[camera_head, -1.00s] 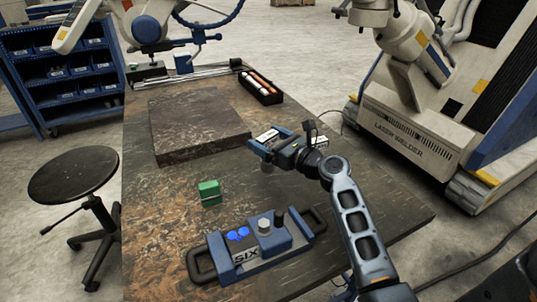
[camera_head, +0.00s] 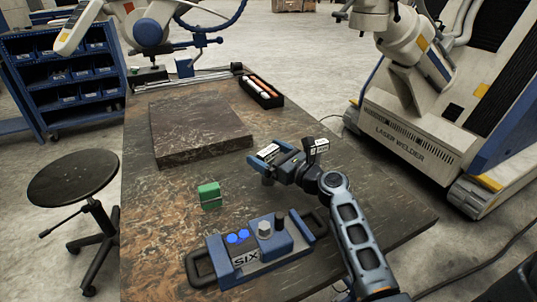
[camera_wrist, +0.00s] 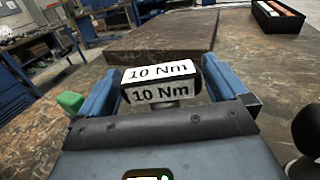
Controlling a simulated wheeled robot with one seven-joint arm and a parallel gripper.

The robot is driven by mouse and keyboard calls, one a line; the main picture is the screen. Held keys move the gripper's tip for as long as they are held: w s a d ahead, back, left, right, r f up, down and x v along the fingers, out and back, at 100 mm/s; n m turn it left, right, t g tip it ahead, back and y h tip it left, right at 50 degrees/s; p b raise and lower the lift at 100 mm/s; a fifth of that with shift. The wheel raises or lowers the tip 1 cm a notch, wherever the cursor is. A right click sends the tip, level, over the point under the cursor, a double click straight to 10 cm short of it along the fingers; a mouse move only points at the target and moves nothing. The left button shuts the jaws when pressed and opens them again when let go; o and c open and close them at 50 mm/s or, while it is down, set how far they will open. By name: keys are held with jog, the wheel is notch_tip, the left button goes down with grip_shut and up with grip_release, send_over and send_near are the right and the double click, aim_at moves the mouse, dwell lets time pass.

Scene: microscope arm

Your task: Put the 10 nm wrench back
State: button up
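The 10 Nm wrench (camera_wrist: 160,82) shows its white "10 Nm" labels between my gripper's blue fingers in the wrist view. In the head view my gripper (camera_head: 274,157) holds it above the table, with a grey socket end (camera_head: 267,180) pointing down. The fingers are closed on its sides. A blue holder marked "SIX" (camera_head: 247,260) with black end handles lies on the table in front of and below my gripper. Two blue tops, a grey knob and a black knob stand up from it. The wrench is apart from the holder.
A green block (camera_head: 209,195) stands on the table (camera_head: 160,235), left of my gripper. A dark stone slab (camera_head: 200,132) lies behind. A black tray (camera_head: 262,93) with several orange-and-white items is at the back right. A stool (camera_head: 75,178) stands left of the table.

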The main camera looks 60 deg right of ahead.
jog(key=shift+r, duration=0.1)
jog(key=shift+s, duration=0.2)
jog(key=b+v, duration=0.1)
jog(key=v, duration=1)
jog(key=shift+s+a, duration=0.15)
jog(key=shift+s, duration=0.15)
